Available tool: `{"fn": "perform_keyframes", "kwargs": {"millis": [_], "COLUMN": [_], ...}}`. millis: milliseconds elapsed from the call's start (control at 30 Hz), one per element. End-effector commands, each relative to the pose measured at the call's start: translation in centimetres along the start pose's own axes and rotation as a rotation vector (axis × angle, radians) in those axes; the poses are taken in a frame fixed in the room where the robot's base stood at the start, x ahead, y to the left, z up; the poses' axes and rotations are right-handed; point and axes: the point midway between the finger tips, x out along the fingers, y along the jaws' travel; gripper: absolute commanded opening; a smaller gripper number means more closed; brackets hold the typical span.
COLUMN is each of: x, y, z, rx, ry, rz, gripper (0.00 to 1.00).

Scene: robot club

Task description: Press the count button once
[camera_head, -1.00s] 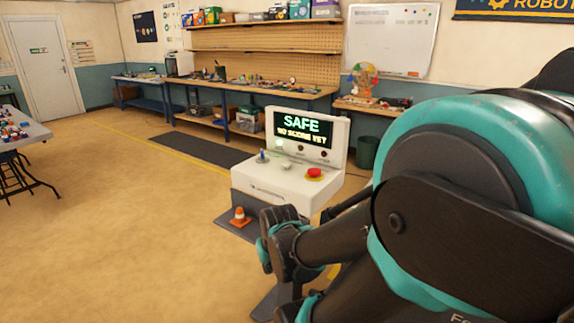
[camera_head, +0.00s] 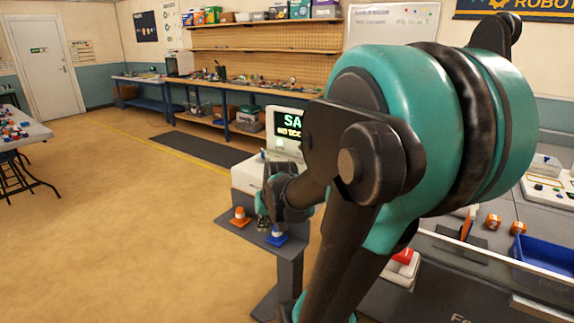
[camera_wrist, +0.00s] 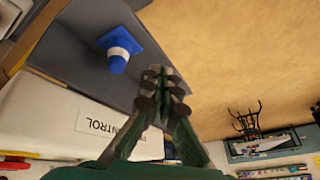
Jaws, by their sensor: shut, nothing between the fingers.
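A red button (camera_head: 402,256) on a white base sits at the near edge of the grey table, right of my arm. I cannot read a label that marks it as the count button. A white control console (camera_head: 247,176) stands beyond my arm, its screen (camera_head: 285,122) and top partly hidden by the arm. In the wrist view the console's white side (camera_wrist: 75,115) shows a label ending in "TROL". My gripper (camera_wrist: 164,78) is shut and empty, beside the console and apart from the red button. In the head view my gripper (camera_head: 262,221) is small and partly hidden.
An orange cone (camera_head: 239,216) and a blue cone (camera_head: 277,236) stand on a grey surface by the console. The floor at left is open.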

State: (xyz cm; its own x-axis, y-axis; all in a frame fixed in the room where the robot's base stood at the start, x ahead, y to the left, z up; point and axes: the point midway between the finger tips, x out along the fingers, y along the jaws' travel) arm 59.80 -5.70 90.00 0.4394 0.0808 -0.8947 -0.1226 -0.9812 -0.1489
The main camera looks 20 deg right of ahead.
Motion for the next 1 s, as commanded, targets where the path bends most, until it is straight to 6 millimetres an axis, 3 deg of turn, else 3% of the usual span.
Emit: {"fn": "perform_keyframes", "kwargs": {"millis": [33, 200, 600, 800, 1000], "x": [-0.4, -1.8, -6.3, -8.2, -9.0], "y": [0.3, 1.6, 7.6, 10.5, 11.6], "z": [-2.5, -9.9, -25.7, -30.4, -32.1], "rx": [0.032, 0.131, 0.356, 0.430, 0.458], "ry": [0.016, 0.071, 0.218, 0.272, 0.293], "rz": [-0.011, -0.053, -0.136, -0.161, -0.170], "gripper": [0.00, 0.00, 0.00, 0.00, 0.00]}}
